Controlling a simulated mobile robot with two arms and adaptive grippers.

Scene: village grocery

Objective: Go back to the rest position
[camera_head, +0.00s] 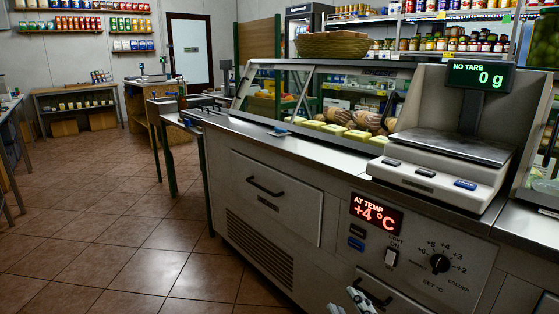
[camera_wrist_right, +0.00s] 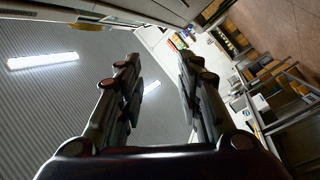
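My right gripper (camera_head: 347,303) shows only by its fingertips at the bottom edge of the head view, in front of the counter's lower panel. In the right wrist view the same gripper (camera_wrist_right: 158,78) has its two fingers spread apart, with nothing between them. Behind the fingers, that view shows the ceiling with lamps and part of the shop, tilted. My left gripper is not in view.
A refrigerated counter (camera_head: 269,191) fills the right side close in front, with a scale (camera_head: 443,166) on top. A wicker basket (camera_head: 332,46) sits on the glass case. The tiled floor (camera_head: 95,215) at left is open. Tables stand farther back.

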